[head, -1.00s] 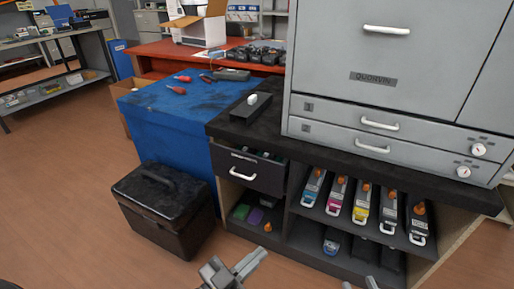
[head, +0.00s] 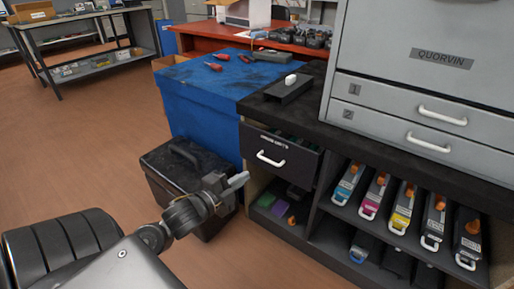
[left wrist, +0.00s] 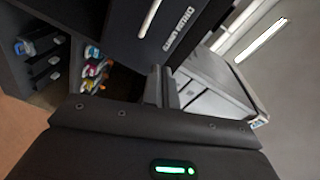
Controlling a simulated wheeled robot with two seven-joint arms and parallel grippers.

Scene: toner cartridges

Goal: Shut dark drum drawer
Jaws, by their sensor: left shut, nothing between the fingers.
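The dark drum drawer (head: 292,163) has a white bar handle and a pale label. It stands partly pulled out of the black workbench (head: 315,132), and greenish items show inside over its front edge. In the left wrist view the dark drawer front (left wrist: 187,22) appears tilted, close ahead of the fingers. My left gripper (head: 239,180) is shut and empty, in front of the drawer and to its lower left. Its fingers also show in the left wrist view (left wrist: 161,88); they look apart from the drawer front. My right gripper is out of view.
A black toolbox (head: 165,170) stands on the floor behind my left arm, beside the blue cabinet (head: 200,110). Toner cartridges (head: 402,207) lie on the shelf right of the drawer. A large grey printer (head: 440,85) stands on the bench. Open floor lies to the left.

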